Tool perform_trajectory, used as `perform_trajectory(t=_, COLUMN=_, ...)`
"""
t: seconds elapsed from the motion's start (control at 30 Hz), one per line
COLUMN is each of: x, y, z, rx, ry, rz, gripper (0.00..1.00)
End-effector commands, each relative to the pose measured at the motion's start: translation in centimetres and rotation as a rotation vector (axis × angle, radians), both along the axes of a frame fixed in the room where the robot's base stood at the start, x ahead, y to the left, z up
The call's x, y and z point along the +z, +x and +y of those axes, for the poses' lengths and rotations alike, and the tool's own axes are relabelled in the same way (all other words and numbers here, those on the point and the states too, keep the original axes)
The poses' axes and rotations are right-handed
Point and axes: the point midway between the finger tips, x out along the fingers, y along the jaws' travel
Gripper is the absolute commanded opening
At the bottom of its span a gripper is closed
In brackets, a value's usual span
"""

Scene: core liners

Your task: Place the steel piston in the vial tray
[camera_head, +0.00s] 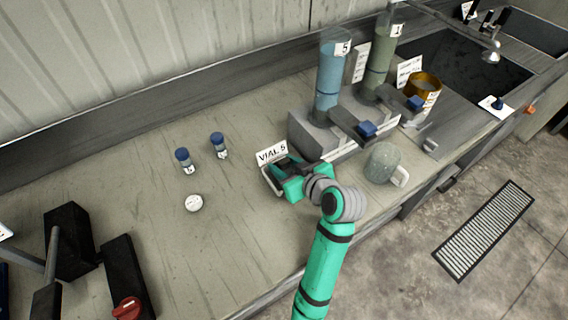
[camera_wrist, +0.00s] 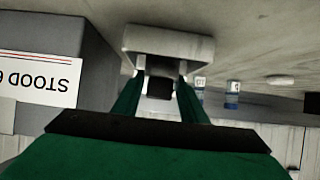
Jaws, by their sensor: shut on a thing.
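The vial tray (camera_head: 268,182), pale with a "VIALS" card (camera_head: 271,153) at its back, stands on the bench left of the grey stand. My gripper (camera_head: 283,172) is at the tray, and its green body hides most of the tray's inside. In the wrist view my gripper (camera_wrist: 161,86) is shut on a small dark block, which I take for the steel piston (camera_wrist: 160,89). The pale tray (camera_wrist: 168,40) shows right at the fingertips there. I cannot tell whether the piston touches the tray floor.
Two blue-capped vials (camera_head: 185,160) (camera_head: 219,145) and a white round disc (camera_head: 193,203) stand left of the tray. The grey stand (camera_head: 312,138) with tall cylinders is close on the right. A mug (camera_head: 381,163) stands near the front edge. Black equipment (camera_head: 125,272) is at lower left.

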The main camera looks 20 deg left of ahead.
Motion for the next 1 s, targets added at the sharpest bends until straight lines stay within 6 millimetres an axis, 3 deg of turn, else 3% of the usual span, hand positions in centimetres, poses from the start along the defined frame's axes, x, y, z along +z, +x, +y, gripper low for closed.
perform_trajectory(t=0.37, x=-0.3, y=0.0, z=-0.2, rx=-0.003, ry=0.001, rz=-0.002, gripper=0.02)
perform_trajectory(t=0.4, x=-0.4, y=0.0, z=-0.2, rx=-0.004, ry=0.000, rz=0.000, gripper=0.43)
perform_trajectory(t=0.47, x=-0.4, y=0.1, z=-0.2, rx=-0.004, ry=0.000, rz=0.000, gripper=0.57)
perform_trajectory(t=0.8, x=0.0, y=0.0, z=-0.2, rx=-0.004, ry=0.000, rz=-0.003, gripper=0.57)
perform_trajectory(t=1.0, x=1.3, y=-1.4, z=-2.2, rx=-0.006, ry=0.000, rz=-0.004, gripper=0.57)
